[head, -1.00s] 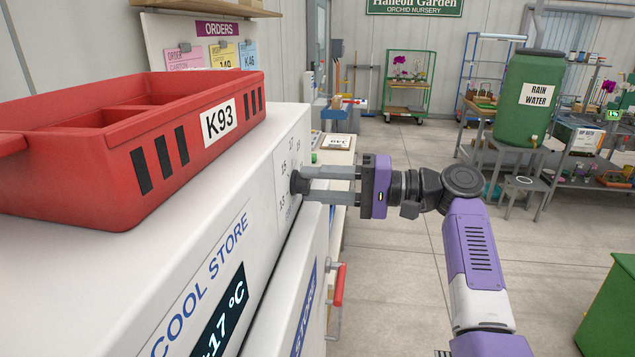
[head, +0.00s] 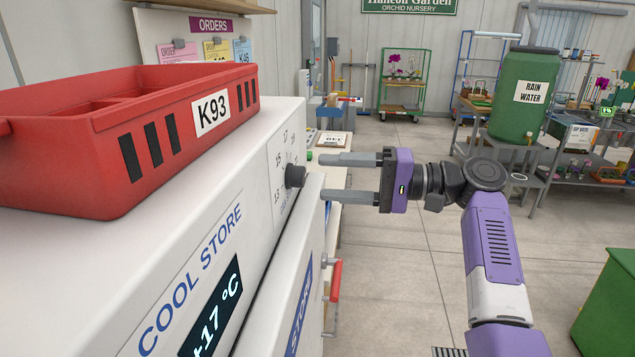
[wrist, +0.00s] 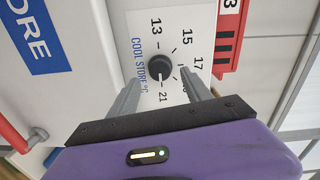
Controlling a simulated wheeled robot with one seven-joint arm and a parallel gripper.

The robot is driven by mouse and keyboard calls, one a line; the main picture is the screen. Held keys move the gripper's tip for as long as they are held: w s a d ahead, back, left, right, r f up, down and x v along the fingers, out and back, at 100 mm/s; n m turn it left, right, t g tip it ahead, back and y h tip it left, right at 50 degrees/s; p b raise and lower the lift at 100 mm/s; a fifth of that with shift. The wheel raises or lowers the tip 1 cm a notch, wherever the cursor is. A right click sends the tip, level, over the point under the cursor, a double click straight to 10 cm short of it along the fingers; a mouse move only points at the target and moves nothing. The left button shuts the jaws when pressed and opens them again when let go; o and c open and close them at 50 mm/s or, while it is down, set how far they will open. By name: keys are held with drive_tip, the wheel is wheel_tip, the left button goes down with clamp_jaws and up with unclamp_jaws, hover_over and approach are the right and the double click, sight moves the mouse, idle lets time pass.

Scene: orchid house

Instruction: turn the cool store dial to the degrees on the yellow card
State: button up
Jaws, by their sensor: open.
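The cool store dial (head: 295,176) is a black knob on the white front of the cool store (head: 262,228), beside printed numbers. In the wrist view the dial (wrist: 160,67) sits among the numbers 13, 15, 17 and 21; one number is hidden by a finger. The display (head: 212,318) reads +17 °C. My gripper (head: 335,176) is open and empty, to the right of the dial and apart from it. The yellow card (head: 217,50) hangs on the orders board between a pink and a blue card; its writing is partly hidden by the red crate.
The red crate (head: 170,135) marked K93 stands on top of the cool store. A red door handle (head: 336,280) sticks out below the dial. A green box (head: 606,310) stands at the right. The floor between is clear.

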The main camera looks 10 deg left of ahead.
drive_tip(key=d, duration=0.3)
drive_tip(key=shift+s+d+b, duration=0.1)
drive_tip(key=shift+d+b, duration=0.25)
